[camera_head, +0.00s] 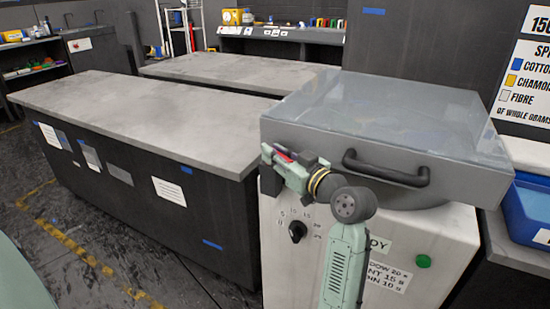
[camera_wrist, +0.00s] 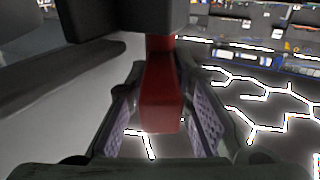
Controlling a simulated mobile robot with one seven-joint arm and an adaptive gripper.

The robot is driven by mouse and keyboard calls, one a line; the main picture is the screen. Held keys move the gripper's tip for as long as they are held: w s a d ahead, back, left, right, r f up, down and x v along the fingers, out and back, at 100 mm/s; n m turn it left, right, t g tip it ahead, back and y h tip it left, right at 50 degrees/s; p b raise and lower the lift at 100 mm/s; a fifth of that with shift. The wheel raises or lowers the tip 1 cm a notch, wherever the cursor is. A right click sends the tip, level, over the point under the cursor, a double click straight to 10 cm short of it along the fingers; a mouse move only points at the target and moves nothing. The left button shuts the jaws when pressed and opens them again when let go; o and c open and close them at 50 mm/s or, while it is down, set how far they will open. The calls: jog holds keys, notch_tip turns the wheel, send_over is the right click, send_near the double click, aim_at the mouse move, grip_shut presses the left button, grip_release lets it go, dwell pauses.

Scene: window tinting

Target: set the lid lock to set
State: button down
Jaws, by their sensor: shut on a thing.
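A white machine body (camera_head: 359,225) stands at the right in the head view, with a grey, clear-topped lid (camera_head: 390,115) lying flat over it. My gripper (camera_head: 280,160) is at the lid's left front corner. A small red part (camera_head: 286,156) shows at my gripper there. In the wrist view a red lever (camera_wrist: 160,95), which looks like the lid lock, hangs down from a dark block between the two fingers. My gripper (camera_wrist: 161,122) is shut on this lever. I can read no set mark for the lock.
A black lid handle (camera_head: 386,168) sticks out of the front, right of my gripper. A black dial (camera_head: 297,231) and a green button (camera_head: 424,261) are on the machine's front. A long grey-topped bench (camera_head: 140,105) stands left. A blue bin (camera_head: 528,210) is at right.

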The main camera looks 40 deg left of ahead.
jog(key=shift+g, duration=0.3)
jog(key=c, duration=1.5)
grip_release()
jog(key=v, duration=1.2)
jog(key=shift+f, duration=0.1)
jog(key=shift+c, duration=0.4)
